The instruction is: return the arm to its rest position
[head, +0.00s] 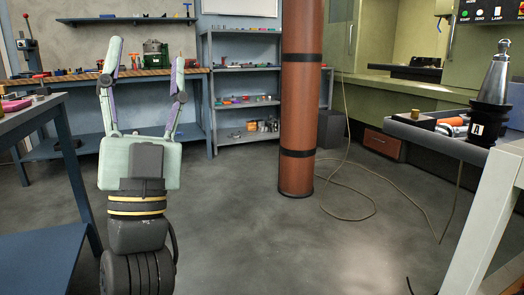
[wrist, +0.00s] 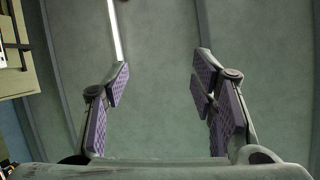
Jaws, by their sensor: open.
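My gripper (head: 146,82) stands upright at the left of the head view, fingers pointing up and spread apart. Nothing is between the fingers. In the wrist view my gripper (wrist: 160,85) also shows open and empty, with purple pads on both fingers.
A blue table (head: 50,249) stands close at the left. A tooling cart (head: 405,130) with a tool holder (head: 491,95) stands at the right. A brown column (head: 298,135) rises mid-view, with a cable (head: 347,150) trailing on the floor nearby. Open floor (head: 240,230) lies between.

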